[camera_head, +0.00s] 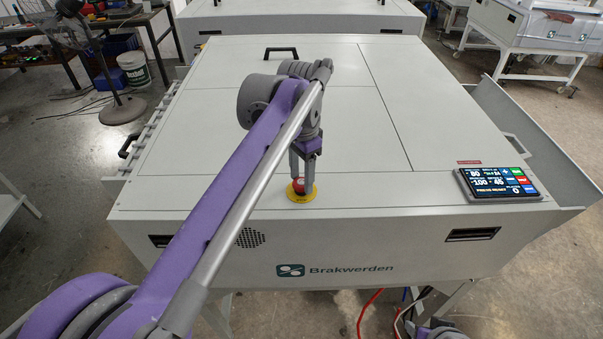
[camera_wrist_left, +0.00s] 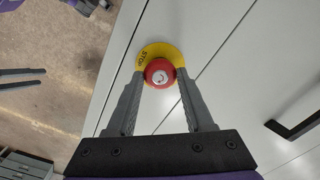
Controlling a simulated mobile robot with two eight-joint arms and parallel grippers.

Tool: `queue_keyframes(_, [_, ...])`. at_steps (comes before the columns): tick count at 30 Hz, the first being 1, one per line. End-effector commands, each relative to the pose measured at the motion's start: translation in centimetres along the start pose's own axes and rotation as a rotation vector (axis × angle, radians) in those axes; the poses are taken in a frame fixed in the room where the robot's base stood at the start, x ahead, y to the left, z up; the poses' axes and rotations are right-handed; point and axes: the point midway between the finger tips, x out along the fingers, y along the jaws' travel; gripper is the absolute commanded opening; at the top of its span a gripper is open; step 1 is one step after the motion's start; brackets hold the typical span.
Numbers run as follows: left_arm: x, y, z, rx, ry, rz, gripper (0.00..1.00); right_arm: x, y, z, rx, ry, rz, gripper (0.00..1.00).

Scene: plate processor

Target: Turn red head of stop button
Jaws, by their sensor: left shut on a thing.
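The stop button stands on the front edge of the machine's top, with a red head (camera_head: 299,186) on a yellow base (camera_head: 301,197). In the left wrist view the red head (camera_wrist_left: 159,72) sits at the upper middle, on a yellow disc (camera_wrist_left: 151,52) lettered STOP. My left gripper (camera_head: 303,179) reaches down from above. Its two grey fingertips (camera_wrist_left: 159,78) are on opposite sides of the red head and shut on it. Part of my right arm shows at the bottom edge of the head view; whether its jaws are open is unclear.
The pale machine top (camera_head: 400,190) is flat and mostly clear. A touchscreen panel (camera_head: 497,184) lies at its right front corner. A black handle (camera_head: 281,52) stands at the back of the top and also shows in the left wrist view (camera_wrist_left: 293,128).

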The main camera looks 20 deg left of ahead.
Motion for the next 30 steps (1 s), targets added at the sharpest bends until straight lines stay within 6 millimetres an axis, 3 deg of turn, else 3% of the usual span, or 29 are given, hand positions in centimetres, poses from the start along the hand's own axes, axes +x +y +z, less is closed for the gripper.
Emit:
queue_keyframes(17, [0.09, 0.03, 0.01, 0.046, -0.001, 0.001, 0.0, -0.08, 0.0, -0.09, 0.0, 0.001, 0.0, 0.5])
queue_keyframes(18, [0.09, 0.03, 0.01, 0.046, -0.001, 0.001, 0.54, -0.08, 0.0, -0.09, 0.0, 0.001, 0.0, 0.5])
queue_keyframes(23, [0.07, 0.03, 0.01, 0.045, -0.001, 0.001, 0.83, -0.08, 0.0, -0.1, 0.0, 0.001, 0.0, 0.5])
queue_keyframes(30, [0.04, 0.02, 0.01, 0.045, 0.0, 0.001, 0.83, -0.09, 0.0, -0.1, 0.0, 0.001, 0.0, 0.5])
